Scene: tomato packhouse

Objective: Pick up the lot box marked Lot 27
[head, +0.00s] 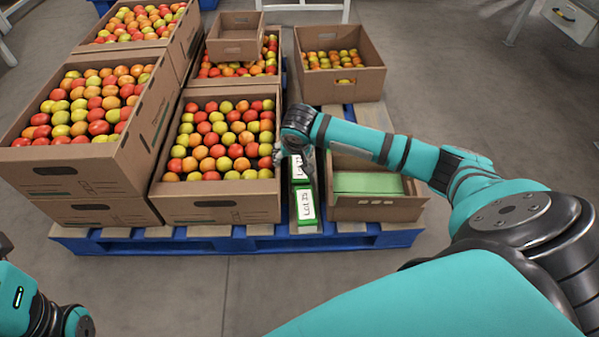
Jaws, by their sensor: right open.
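Two slim green lot boxes with white labels stand in a row in the gap between the tomato boxes. The near lot box (305,207) has a label starting with "Lot 2"; its last digit is hard to read. The far lot box (299,170) is partly hidden by my right gripper, and its label cannot be read in full. My right gripper (289,158) is open, pointing down over the far lot box; whether it touches the box cannot be told. Of my left arm only a part shows at the lower left, and its gripper is out of view.
A tomato-filled carton (215,207) stands close on the left. A carton with a green panel inside (375,210) stands close on the right. All rest on a blue pallet (190,245). More cartons (85,185) are stacked at the left. The floor in front is clear.

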